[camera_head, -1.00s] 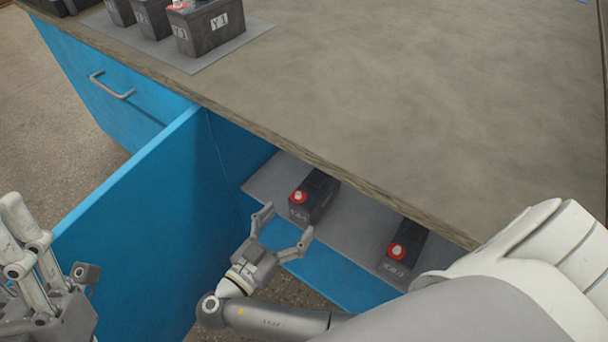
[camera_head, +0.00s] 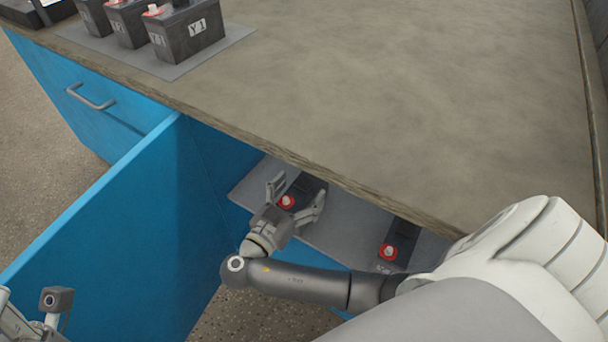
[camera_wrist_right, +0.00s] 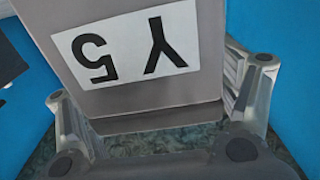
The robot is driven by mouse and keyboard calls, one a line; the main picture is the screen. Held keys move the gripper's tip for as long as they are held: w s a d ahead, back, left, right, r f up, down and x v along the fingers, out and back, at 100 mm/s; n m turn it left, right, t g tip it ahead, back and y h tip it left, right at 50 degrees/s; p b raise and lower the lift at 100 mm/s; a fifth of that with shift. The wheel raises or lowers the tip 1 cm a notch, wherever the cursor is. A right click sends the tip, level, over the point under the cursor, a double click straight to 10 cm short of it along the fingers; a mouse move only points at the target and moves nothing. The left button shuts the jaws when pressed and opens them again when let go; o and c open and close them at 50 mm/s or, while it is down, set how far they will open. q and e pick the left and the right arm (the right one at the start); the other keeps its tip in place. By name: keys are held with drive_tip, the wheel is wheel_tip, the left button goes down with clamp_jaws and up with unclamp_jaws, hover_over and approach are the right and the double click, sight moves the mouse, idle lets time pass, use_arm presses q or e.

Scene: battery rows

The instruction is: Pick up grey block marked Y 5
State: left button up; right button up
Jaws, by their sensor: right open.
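The grey block marked Y 5 (camera_wrist_right: 150,103) fills the top middle of the right wrist view, its white label upside down. In the head view the dark block with a red cap (camera_head: 312,187) on the shelf under the worktop, partly hidden by my fingers, appears to be this one. My right gripper (camera_head: 296,193) is open, with a finger on either side of the block. In the right wrist view the fingers (camera_wrist_right: 160,112) flank its lower end; firm contact cannot be told. Part of my left gripper (camera_head: 45,312) shows at the bottom left edge.
A second block with a red cap (camera_head: 398,243) lies right on the grey shelf (camera_head: 335,235). The worktop (camera_head: 380,110) overhangs the shelf. A blue panel (camera_head: 120,230) stands left of my right gripper. Several blocks, one marked Y 1 (camera_head: 187,38), stand on the worktop.

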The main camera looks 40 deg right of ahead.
clamp_jaws()
drive_tip(key=shift+r, duration=0.1)
idle(0.6)
drive_tip(key=shift+w, duration=0.1)
